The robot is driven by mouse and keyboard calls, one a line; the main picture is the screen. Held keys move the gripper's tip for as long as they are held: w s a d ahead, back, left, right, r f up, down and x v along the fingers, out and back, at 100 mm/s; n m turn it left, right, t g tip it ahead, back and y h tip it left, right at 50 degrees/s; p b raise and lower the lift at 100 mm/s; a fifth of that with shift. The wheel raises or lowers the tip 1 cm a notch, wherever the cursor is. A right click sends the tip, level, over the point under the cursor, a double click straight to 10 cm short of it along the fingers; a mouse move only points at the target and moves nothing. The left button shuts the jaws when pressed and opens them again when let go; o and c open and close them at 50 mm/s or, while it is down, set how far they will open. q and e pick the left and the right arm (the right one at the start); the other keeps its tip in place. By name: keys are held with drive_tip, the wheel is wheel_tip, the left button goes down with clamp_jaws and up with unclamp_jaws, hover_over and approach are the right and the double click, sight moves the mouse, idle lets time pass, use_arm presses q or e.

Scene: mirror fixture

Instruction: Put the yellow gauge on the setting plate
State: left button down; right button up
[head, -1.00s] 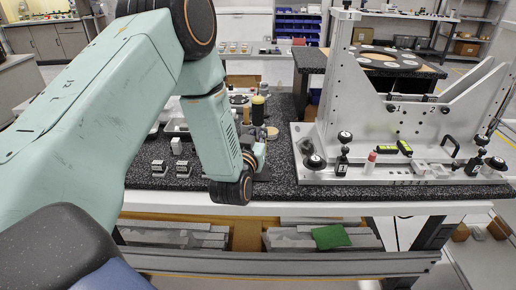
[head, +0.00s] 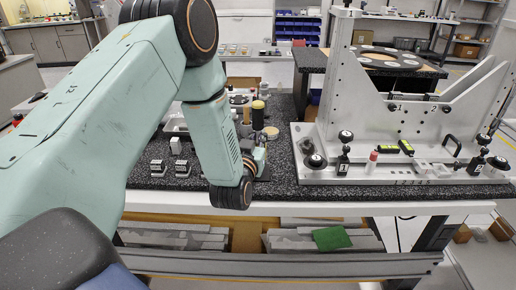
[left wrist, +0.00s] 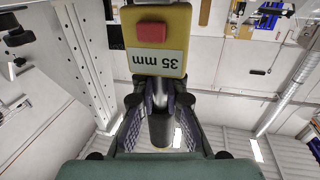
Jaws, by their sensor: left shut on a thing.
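The yellow gauge (left wrist: 158,42) fills the top middle of the left wrist view. It has a red square and a white label reading 35 mm, which appears upside down there. My left gripper (left wrist: 160,98) is shut on its dark stem, and the stem's round end shows between the finger links. I cannot pick out the setting plate with certainty. My right gripper is not in view.
A large metal mirror fixture (head: 350,110) with knobs and clamps stands right of my left gripper. The bench front edge (head: 330,208) is close.

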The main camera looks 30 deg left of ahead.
use_arm(q)
drive_tip(key=shift+f+b, duration=0.5)
drive_tip(key=shift+f, duration=0.15)
drive_tip(key=c, duration=1.3)
unclamp_jaws()
drive_tip(key=v, duration=1.2)
drive_tip(key=shift+f, duration=0.1)
drive_tip(key=s+d+f+g+h, duration=0.3)
drive_tip(key=f+g, duration=0.2)
drive_tip(key=f, duration=0.6)
drive_tip(key=s+d+f+m+g+h+b, duration=0.1)
drive_tip(key=s+d+f+g+b, duration=0.1)
drive_tip(key=s+f, duration=0.6)
drive_tip(key=s+d+f+m+g+h+b, duration=0.1)
drive_tip(key=s+d+f+g+b, duration=0.1)
drive_tip(key=s+f+g+b, duration=0.2)
drive_tip(key=s+d+f+m+g+b, duration=0.1)
drive_tip(key=s+f+g, duration=0.5)
drive_tip(key=s+f, duration=0.6)
drive_tip(key=shift+s+d+h+b, duration=0.4)
drive_tip(key=shift+s+d+b, duration=0.45)
drive_tip(key=shift+b, duration=0.4)
